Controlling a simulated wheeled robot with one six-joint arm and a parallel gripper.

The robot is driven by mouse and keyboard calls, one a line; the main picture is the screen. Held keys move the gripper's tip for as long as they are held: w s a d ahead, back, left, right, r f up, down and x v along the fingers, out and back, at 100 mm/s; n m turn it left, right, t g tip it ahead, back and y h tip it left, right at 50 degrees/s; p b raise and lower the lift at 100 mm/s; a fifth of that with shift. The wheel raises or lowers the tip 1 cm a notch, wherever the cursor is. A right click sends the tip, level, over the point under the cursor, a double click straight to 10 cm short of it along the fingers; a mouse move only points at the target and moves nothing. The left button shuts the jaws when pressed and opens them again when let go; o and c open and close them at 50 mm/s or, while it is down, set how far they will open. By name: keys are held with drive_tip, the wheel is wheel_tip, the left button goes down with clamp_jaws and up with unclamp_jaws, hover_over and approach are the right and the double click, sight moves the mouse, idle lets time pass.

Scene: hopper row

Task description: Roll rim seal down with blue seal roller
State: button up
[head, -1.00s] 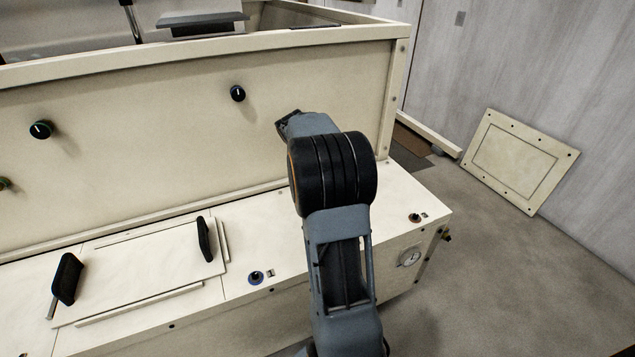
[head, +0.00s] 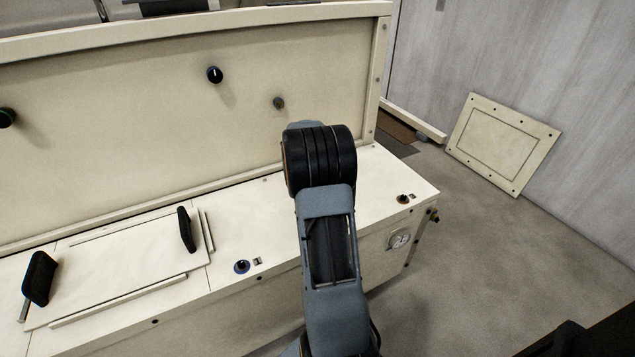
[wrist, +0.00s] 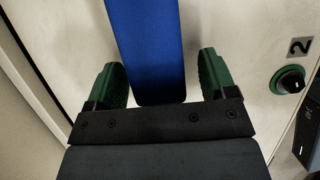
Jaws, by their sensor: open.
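A blue bar-shaped piece (wrist: 148,45), which looks like part of the blue seal roller, runs down from the top of the wrist view. My gripper (wrist: 160,78) is open, with one green finger on each side of it. Gaps show between the blue piece and both fingers. Its roller end is out of view. In the head view my arm hides the gripper and the blue piece. The cream hopper rim (head: 240,18) runs along the top of the head view; I cannot make out a seal on it.
A knob (wrist: 289,82) beside a "2" label is right of my gripper. A loose panel (head: 503,145) leans on the wall. Floor on the right is mostly clear.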

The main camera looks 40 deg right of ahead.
idle(0.3)
drive_tip(key=c, duration=1.1)
drive_tip(key=o, duration=0.7)
drive_tip(key=shift+o, duration=0.2)
drive_tip(key=shift+r+p, duration=0.3)
drive_tip(key=shift+p, duration=0.15)
drive_tip(key=shift+r+p, duration=0.3)
drive_tip(key=shift+p, duration=0.15)
drive_tip(key=shift+c, duration=0.4)
drive_tip(key=c, duration=0.7)
drive_tip(key=shift+o, duration=0.2)
